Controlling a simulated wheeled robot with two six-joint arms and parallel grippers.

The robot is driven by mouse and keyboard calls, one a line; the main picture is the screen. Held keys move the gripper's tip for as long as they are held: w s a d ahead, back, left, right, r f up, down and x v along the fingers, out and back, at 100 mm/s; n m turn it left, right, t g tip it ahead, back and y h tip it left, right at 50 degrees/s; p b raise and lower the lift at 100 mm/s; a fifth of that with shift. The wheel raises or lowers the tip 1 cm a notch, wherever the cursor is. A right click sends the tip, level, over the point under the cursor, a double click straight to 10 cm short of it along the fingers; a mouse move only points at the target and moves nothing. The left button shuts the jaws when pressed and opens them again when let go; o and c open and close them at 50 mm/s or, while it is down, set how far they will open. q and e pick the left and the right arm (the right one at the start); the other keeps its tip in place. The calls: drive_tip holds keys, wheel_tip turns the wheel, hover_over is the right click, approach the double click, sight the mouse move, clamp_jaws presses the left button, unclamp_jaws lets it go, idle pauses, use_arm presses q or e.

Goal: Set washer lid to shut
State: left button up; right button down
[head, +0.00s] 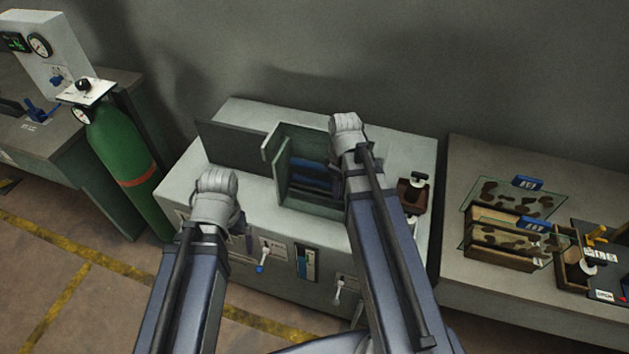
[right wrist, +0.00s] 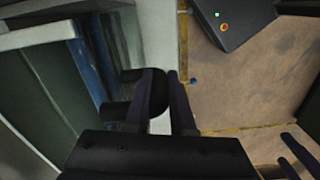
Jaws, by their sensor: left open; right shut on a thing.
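The washer (head: 284,198) is an open grey-green box on the middle bench, with blue parts inside. A dark flat panel (head: 232,147) stands out to its left; I cannot tell for sure whether it is the lid. My right gripper (head: 346,124) is at the washer's right side, its fingers hidden in the head view. In the right wrist view its fingers (right wrist: 165,92) are shut on a black handle (right wrist: 158,92) beside the washer opening. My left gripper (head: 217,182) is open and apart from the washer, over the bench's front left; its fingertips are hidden.
A green gas cylinder (head: 122,150) stands left of the bench. A brown block with a black knob (head: 413,192) sits right of my right arm. Front levers (head: 262,262) line the bench. The right table (head: 490,285) holds patterned panels (head: 510,200).

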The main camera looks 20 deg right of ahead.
drive_tip(key=shift+s+d, duration=1)
drive_tip(key=shift+d, duration=0.25)
drive_tip(key=c, duration=0.8)
unclamp_jaws()
drive_tip(key=shift+d, duration=0.15)
drive_tip(key=shift+o, duration=0.2)
drive_tip(key=shift+r, duration=0.15)
wheel_tip(320, 180, up, 8)
drive_tip(key=p, duration=0.7)
drive_tip(key=shift+f+p, duration=0.25)
drive_tip(key=shift+p, duration=0.15)
